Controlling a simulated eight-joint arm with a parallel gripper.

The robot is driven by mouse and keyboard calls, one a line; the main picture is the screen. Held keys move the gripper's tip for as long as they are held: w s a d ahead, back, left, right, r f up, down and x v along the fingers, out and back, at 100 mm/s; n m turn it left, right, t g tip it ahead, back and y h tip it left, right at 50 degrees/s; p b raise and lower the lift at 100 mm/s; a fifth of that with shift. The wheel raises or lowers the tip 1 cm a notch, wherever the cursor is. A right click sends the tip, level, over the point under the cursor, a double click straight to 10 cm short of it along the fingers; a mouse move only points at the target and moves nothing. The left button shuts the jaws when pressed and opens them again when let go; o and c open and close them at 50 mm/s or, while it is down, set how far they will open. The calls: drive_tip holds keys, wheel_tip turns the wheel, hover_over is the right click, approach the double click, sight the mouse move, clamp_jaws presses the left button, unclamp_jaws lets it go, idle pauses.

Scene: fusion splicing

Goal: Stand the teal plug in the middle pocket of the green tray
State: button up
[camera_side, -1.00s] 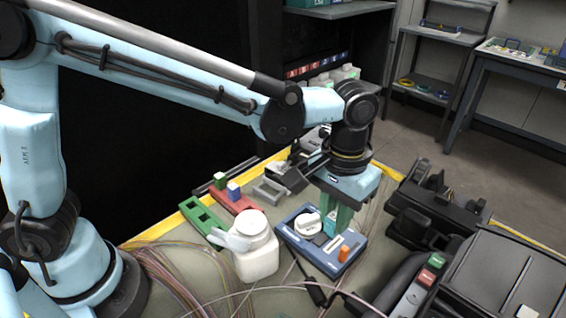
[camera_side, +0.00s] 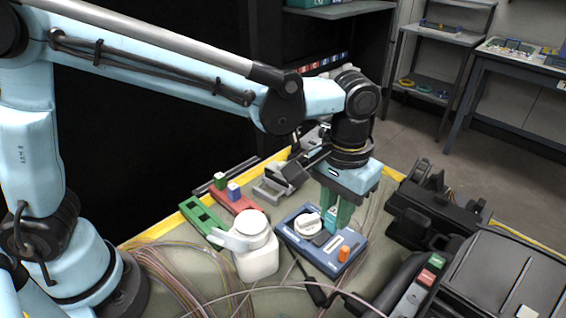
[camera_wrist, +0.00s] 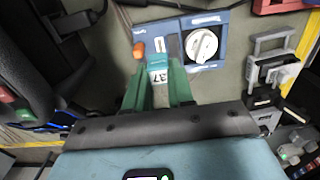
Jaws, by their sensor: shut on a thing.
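My gripper (camera_side: 336,220) is over the blue box and shut on the teal plug (camera_side: 330,217). The plug also shows between the green fingers in the wrist view (camera_wrist: 157,66), with a pale label marked 37. The fingers partly hide it, and I cannot tell if its lower end is clear of the box. The green tray (camera_side: 190,204) lies to the left in the side view, behind the white bottle. Its pockets look empty where they show; the bottle hides its near end.
The blue box (camera_side: 297,241) carries a white knob (camera_side: 308,222) and an orange switch (camera_side: 343,253). A white bottle (camera_side: 257,261) stands between box and tray. A red tray (camera_side: 222,195) beside the green one holds a green and a blue block. Loose fibres cross the table.

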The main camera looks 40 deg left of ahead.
idle(0.3)
drive_tip(key=s+a+r, duration=0.1)
drive_tip(key=s+a, duration=0.1)
drive_tip(key=a, duration=0.5)
drive_tip(key=s+a+r, duration=0.1)
drive_tip(key=a+r, duration=0.1)
drive_tip(key=a, duration=0.4)
drive_tip(key=s+a+f, duration=0.1)
drive_tip(key=s+a, duration=0.8)
drive_tip(key=a, duration=0.1)
drive_tip(key=shift+w+f, duration=0.15)
drive_tip(key=shift+f, duration=1.2)
drive_tip(key=shift+w+f, duration=0.1)
drive_tip(key=shift+f, duration=1.2)
drive_tip(key=shift+f, duration=1.85)
drive_tip(key=o, duration=1)
drive_tip(key=shift+c, duration=0.2)
wheel_tip(320, 180, up, 6)
